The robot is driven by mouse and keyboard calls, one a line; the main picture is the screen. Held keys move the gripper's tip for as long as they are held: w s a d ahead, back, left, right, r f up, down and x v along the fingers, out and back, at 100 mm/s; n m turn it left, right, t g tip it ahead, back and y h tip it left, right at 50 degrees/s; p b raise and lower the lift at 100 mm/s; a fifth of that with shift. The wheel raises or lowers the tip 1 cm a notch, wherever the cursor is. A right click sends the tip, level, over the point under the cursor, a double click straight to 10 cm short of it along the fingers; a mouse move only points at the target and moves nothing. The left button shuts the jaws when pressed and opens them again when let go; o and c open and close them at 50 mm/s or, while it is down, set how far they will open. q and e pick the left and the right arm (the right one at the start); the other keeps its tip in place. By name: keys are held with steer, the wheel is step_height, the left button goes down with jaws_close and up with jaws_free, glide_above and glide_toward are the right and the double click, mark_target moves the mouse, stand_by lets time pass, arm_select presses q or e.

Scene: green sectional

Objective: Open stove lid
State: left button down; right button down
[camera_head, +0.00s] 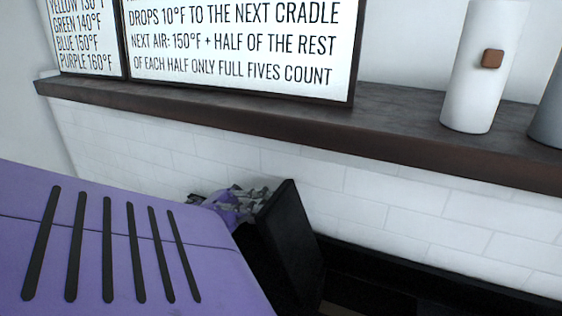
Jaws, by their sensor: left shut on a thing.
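The stove lid (291,245) is a black panel that stands raised and tilted near the white tile wall, in the lower middle of the head view. My left gripper (256,204), grey and purple, is small and partly hidden. It is shut on the lid at its upper left edge. The black stove (400,290) lies below and to the right, dark and cut off by the bottom of the picture. A purple part of mine with dark slots covers the lower left and hides much of the arm and lid. My right gripper is not in view.
A dark shelf (400,118) runs along the wall above the lid. It holds two framed signs (235,40) (85,35), a white cylinder (478,75) with a brown square, and a grey object (550,110) at the right edge. The tile wall (400,205) is close behind the lid.

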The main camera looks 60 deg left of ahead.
arm_select(q)
steer(key=shift+s+a+f+b, duration=0.35)
steer(key=shift+a+f, duration=0.15)
steer(key=shift+f, duration=0.1)
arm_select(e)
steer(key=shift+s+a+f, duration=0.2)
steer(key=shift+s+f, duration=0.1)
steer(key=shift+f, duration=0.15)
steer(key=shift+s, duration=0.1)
